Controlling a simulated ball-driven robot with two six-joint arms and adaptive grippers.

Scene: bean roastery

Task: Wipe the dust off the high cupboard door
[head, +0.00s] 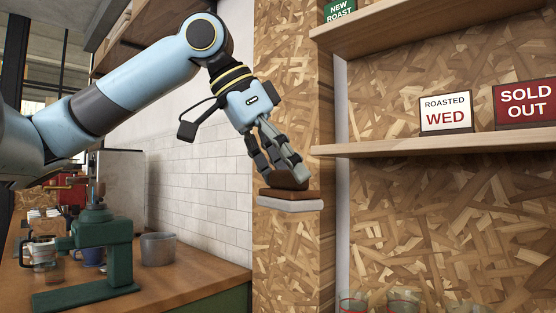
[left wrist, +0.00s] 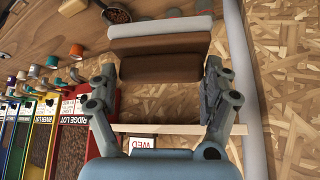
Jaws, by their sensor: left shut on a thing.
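My left gripper (head: 280,165) is shut on the brown handle of a wiping block (head: 290,194) with a pale flat pad (head: 290,205) below it. In the left wrist view the block (left wrist: 160,68) sits between the two fingers, its pale pad (left wrist: 160,28) on the far side. In the head view the block is in front of a narrow chipboard panel (head: 285,100); I cannot tell whether the pad touches it. I cannot make out a cupboard door for certain, nor any dust. My right gripper is not in view.
Chipboard shelving with a wooden shelf (head: 430,145) stands right, bearing a ROASTED WED sign (head: 446,113) and a SOLD OUT sign (head: 525,104). Glasses (head: 400,300) show below. A wooden counter (head: 190,285) at left holds a green machine (head: 105,240) and a metal pot (head: 158,249).

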